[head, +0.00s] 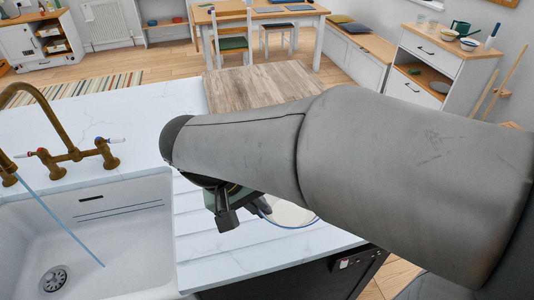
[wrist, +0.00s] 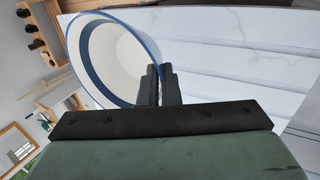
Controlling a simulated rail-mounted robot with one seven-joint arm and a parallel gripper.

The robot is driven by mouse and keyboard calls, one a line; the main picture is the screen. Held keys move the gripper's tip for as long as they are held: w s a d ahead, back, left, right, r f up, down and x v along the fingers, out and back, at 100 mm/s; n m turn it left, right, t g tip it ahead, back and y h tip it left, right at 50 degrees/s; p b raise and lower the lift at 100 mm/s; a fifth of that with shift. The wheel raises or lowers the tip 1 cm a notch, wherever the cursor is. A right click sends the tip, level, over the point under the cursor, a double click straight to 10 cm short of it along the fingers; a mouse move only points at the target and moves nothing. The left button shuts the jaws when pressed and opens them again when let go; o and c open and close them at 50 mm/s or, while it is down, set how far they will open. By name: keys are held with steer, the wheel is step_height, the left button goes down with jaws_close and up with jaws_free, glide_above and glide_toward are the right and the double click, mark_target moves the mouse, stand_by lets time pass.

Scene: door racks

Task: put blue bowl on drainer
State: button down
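The blue bowl, white inside with a blue rim and a blue inner band, fills the upper left of the wrist view (wrist: 115,55). In the head view only part of the bowl (head: 290,213) shows beneath my arm. My gripper (wrist: 162,82) has its two dark fingers close together on either side of the bowl's wall at the rim. The gripper (head: 228,218) is partly hidden by my arm in the head view. The drainer appears to be the grooved white worktop (head: 205,240) right of the sink. I cannot tell whether the bowl touches the worktop.
A white sink (head: 110,225) with a brass tap (head: 70,155) lies left of the grooves. A wooden board surface (head: 255,88) is behind my arm. The worktop's front edge is below the bowl, above a dark appliance (head: 300,280). The grooves look clear.

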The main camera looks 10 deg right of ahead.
steer(key=w+d+f+p, duration=0.1)
steer(key=w+f, duration=0.2)
steer(key=w, duration=0.1)
steer(key=w+d+f+p, duration=0.1)
steer(key=w+f, duration=0.2)
steer(key=w, duration=0.1)
steer(key=w+d+f+p, duration=0.1)
steer(key=w+f, duration=0.2)
steer(key=w, duration=0.1)
steer(key=shift+w+f, duration=0.2)
steer(key=shift+w, duration=0.15)
step_height(320, 180, down, 3)
steer(key=shift+w+f+p, duration=0.1)
steer(key=shift+w+p, duration=0.05)
steer(key=shift+p, duration=0.25)
steer(key=shift+f+b, duration=0.35)
steer(key=c, duration=1.6)
jaws_free()
steer(key=shift+r, duration=0.1)
steer(key=shift+c, duration=0.2)
